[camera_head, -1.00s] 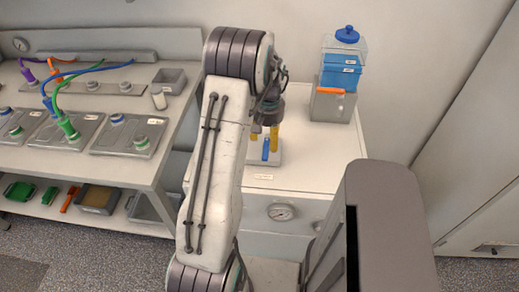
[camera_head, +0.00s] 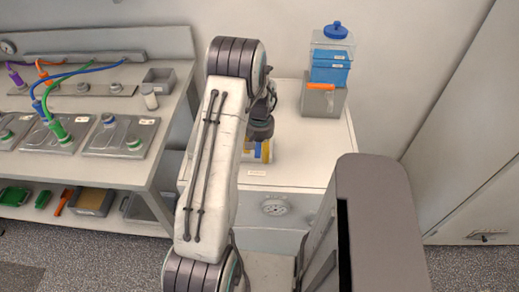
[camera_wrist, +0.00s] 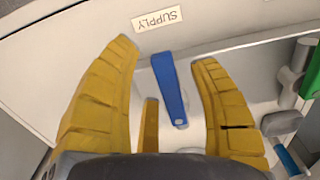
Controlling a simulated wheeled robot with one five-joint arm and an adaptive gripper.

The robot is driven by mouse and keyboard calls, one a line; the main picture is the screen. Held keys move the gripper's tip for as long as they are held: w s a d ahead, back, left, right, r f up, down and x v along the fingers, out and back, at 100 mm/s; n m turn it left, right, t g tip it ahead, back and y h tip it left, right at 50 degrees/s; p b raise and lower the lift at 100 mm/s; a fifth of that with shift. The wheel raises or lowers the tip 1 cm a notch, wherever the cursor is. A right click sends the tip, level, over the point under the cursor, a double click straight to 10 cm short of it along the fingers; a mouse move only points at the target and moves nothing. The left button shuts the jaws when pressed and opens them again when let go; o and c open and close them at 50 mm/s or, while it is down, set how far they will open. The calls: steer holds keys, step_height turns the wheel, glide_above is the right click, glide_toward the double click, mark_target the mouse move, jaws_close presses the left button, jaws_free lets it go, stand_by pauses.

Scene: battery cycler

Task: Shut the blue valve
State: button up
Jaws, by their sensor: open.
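The blue valve handle (camera_wrist: 170,88) is a flat blue lever in the wrist view, lying lengthwise from near the SUPPLY label (camera_wrist: 157,18) toward my palm. My gripper (camera_wrist: 165,54) has yellow fingers and is open. One finger is left of the handle and one right, with visible gaps on both sides; a further yellow finger shows below left of it. In the head view my gripper (camera_head: 259,152) is low over the white cabinet top (camera_head: 305,150), and my arm and fingers mostly hide the valve there.
A green part (camera_wrist: 312,75) and grey fittings (camera_wrist: 283,122) stand right of my fingers in the wrist view. A bench (camera_head: 165,110) with cables and trays is at left.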

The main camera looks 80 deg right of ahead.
steer(key=shift+o, duration=0.2)
jaws_close()
stand_by(0.3)
